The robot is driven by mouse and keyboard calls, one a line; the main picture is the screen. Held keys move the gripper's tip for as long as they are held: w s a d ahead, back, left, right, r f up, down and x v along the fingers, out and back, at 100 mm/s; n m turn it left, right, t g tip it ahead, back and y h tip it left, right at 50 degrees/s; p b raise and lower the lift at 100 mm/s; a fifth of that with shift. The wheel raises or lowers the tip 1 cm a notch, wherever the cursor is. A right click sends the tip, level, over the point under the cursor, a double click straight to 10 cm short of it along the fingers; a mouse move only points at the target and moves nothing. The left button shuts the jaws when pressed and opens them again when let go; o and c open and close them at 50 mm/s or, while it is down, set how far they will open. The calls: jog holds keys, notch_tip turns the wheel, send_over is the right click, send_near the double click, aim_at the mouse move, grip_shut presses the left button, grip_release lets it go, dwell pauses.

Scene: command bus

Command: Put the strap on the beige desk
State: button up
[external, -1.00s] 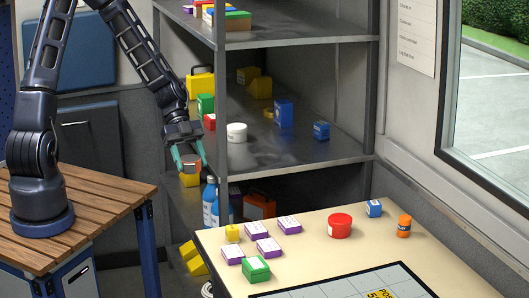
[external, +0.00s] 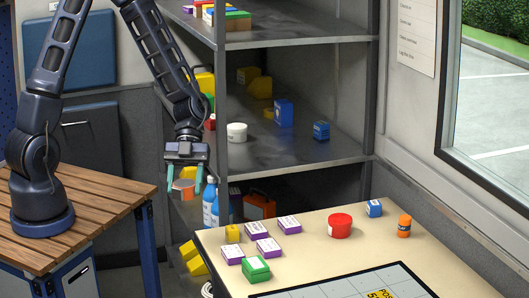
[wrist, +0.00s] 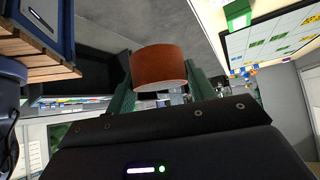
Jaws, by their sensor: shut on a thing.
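The strap is an orange-brown roll (external: 183,190), held between the teal fingers of my gripper (external: 184,182). In the wrist view, the strap (wrist: 158,68) is a brown curved band between the green fingers (wrist: 160,80). My gripper points down and is shut on it, in the air in front of the lower shelf's left end. The beige desk (external: 385,252) is to the right of my gripper, apart from it. The strap is clear of the desk.
A metal shelf post (external: 221,100) stands beside my gripper. The desk's middle has bare room.

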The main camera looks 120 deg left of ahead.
jog(key=w+d+r+m+g, duration=0.1)
jog(key=w+d+m+g, duration=0.3)
jog(key=d, duration=0.7)
jog(key=w+a+r+n+t, duration=0.15)
jog(key=w+a, duration=0.35)
jog(key=w, duration=0.5)
jog(key=w+a+r+n+t, duration=0.1)
jog(key=w+a+n+t, duration=0.1)
jog(key=w+a, duration=0.5)
jog(key=w+a+r+n+t, duration=0.1)
jog(key=w+a+r+n, duration=0.15)
jog(key=w, duration=0.95)
jog(key=shift+m, duration=0.5)
jog(key=f, duration=1.9)
jog(key=shift+s+f, duration=0.25)
jog(key=shift+f, duration=0.15)
jog(key=o, duration=1.1)
jog(key=shift+f, duration=0.1)
jog(key=shift+c, duration=0.2)
